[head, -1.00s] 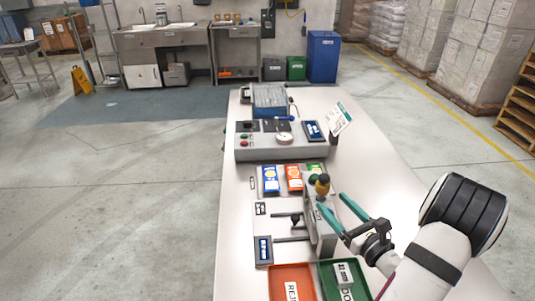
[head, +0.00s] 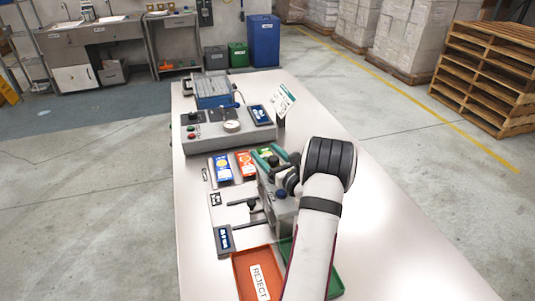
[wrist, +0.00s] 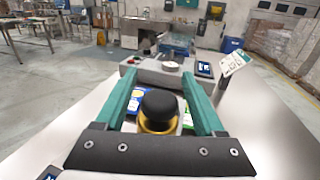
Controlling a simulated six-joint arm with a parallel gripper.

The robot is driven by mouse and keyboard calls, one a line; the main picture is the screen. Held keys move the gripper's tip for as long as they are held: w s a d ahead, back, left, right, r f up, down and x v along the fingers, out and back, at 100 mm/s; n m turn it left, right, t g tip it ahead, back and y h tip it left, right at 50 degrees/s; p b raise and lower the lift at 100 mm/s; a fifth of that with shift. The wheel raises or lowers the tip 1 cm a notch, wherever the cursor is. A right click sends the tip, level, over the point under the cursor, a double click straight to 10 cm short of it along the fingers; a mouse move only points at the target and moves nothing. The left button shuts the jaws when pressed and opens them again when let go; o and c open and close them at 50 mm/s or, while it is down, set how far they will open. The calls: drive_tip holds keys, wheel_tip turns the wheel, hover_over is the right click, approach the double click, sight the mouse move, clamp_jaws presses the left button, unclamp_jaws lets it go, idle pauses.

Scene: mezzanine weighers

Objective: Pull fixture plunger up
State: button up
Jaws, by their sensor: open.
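The plunger, a black round knob with a yellow collar (wrist: 158,108), shows in the wrist view between the two teal fingers of my gripper (wrist: 161,86). The fingers stand apart on either side of it, and I see gaps between them and the knob. In the head view my gripper (head: 266,155) is over the upper end of the grey fixture (head: 284,209), partly hidden by my own arm. I cannot clearly make out the plunger in that view. A dark blue knob (head: 281,194) sits on the fixture's near side.
A grey control box with a gauge (head: 228,136) stands behind the fixture, with a blue device (head: 212,90) beyond. Blue and orange cards (head: 246,163) lie between. A red REJECT tray (head: 257,274) and a green tray (head: 335,284) are in front. The table's right side (head: 400,240) is bare.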

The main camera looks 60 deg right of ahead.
drive_tip(key=shift+c, duration=0.2)
clamp_jaws()
